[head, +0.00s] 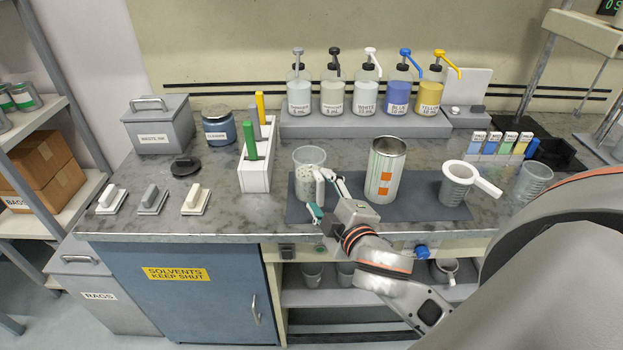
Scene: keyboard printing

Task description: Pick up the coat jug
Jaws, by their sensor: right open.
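A clear jug with a white handle and small dark marks (306,182) stands upright on the dark mat at the left; I take it for the coat jug, though no name on it is readable. My right gripper (319,195) is open at the jug's right front, its fingers pointing towards the handle. The fingers overlap the handle in the picture, and I cannot tell whether they touch it. My left gripper is not in view.
A tall can with orange squares (385,172) stands close right of my gripper. A white rack (256,178) with coloured tools is left of the jug. Pump bottles (364,98) line a grey shelf behind. Bare mat (420,207) lies between can and strainer jug.

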